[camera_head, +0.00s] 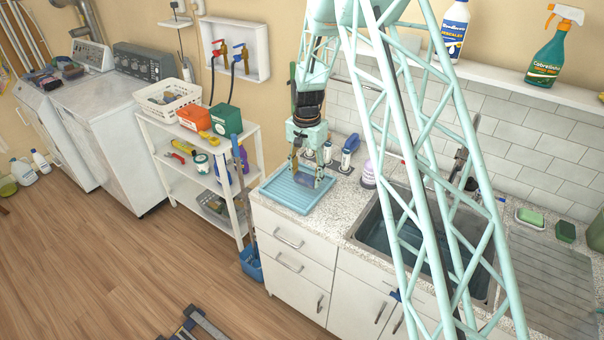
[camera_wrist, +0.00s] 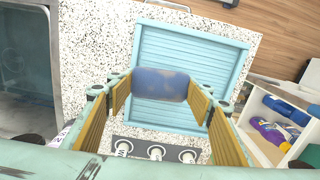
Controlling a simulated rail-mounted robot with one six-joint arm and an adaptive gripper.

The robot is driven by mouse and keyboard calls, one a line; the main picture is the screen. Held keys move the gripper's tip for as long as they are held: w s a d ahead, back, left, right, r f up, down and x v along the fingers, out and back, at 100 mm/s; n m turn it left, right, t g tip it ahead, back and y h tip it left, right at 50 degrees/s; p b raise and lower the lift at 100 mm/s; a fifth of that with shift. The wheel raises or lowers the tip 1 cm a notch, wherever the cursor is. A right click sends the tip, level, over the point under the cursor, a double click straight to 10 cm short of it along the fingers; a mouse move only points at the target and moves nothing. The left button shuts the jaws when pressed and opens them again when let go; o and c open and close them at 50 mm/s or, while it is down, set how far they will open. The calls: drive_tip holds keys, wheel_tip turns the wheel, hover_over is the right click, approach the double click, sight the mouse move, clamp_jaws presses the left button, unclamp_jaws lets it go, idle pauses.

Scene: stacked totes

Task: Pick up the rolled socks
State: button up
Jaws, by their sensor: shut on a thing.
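The rolled socks appear as a blue-grey rounded bundle (camera_wrist: 160,84) between my gripper's fingers in the wrist view. In the head view they show as a small bluish patch (camera_head: 305,181) low between the fingers. My gripper (camera_head: 306,176) points down over the light blue ribbed tray (camera_head: 271,193) on the speckled counter. It is shut on the socks, one finger on each side. The tray also shows behind the socks in the wrist view (camera_wrist: 220,62). I cannot tell whether the socks touch the tray.
The sink (camera_head: 376,232) lies right of the tray. Several small bottles (camera_head: 345,160) stand behind it. A white shelf rack (camera_head: 178,140) with boxes and tools stands to the left, beside the washing machines (camera_head: 112,130). The wooden floor is mostly clear.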

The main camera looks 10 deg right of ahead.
drive_tip(key=s+d+r+b, duration=0.1)
drive_tip(key=s+d, duration=0.1)
drive_tip(key=s, duration=0.8)
drive_tip(key=shift+s+d, duration=0.3)
drive_tip(key=shift+d, duration=0.05)
idle(0.3)
